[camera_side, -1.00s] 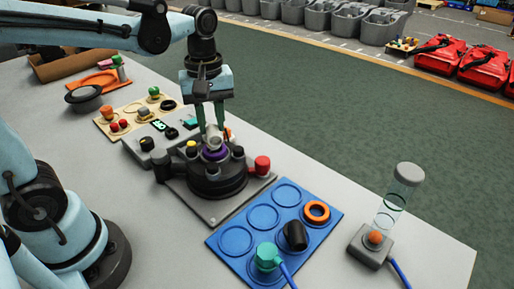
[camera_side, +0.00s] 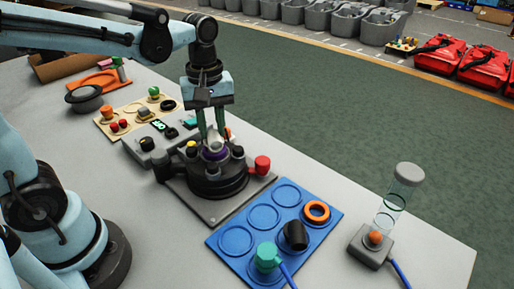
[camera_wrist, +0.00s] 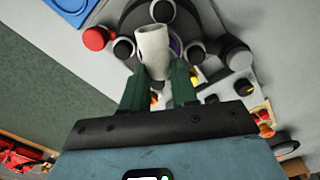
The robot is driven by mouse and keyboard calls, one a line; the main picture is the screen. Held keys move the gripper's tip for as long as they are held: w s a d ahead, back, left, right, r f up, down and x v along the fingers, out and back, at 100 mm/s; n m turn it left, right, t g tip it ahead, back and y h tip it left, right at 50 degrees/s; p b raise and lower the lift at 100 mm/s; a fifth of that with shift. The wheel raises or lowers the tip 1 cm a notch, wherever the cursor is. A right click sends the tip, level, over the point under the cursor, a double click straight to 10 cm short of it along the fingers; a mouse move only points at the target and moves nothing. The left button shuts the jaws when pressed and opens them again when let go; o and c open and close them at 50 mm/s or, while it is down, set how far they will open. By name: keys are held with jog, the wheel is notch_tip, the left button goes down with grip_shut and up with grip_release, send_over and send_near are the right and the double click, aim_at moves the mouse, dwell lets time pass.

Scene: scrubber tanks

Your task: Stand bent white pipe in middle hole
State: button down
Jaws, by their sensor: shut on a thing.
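The bent white pipe (camera_wrist: 153,48) is between the green fingers of my gripper (camera_wrist: 158,80) in the wrist view. In the side view my gripper (camera_side: 213,138) points down over the round black hub (camera_side: 218,180), and the pipe (camera_side: 215,147) shows at the hub's middle. The purple-rimmed middle hole (camera_side: 214,154) lies directly at the pipe; a bit of purple (camera_wrist: 175,46) also shows beside it in the wrist view. How deep the pipe sits in the hole is hidden.
Several dark capped ports surround the middle, with a red knob (camera_side: 262,165) at right. A blue tray (camera_side: 236,240) holds an orange ring (camera_side: 316,212), a black cylinder (camera_side: 295,235) and a teal plug (camera_side: 267,257). A clear tube (camera_side: 391,208) stands farther right.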

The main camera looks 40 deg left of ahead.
jog(key=shift+f, duration=0.55)
dwell(0.9)
grip_release()
dwell(0.6)
dwell(0.4)
jog(key=shift+r, duration=3.5)
jog(key=shift+f, duration=0.1)
jog(key=shift+f, duration=3.3)
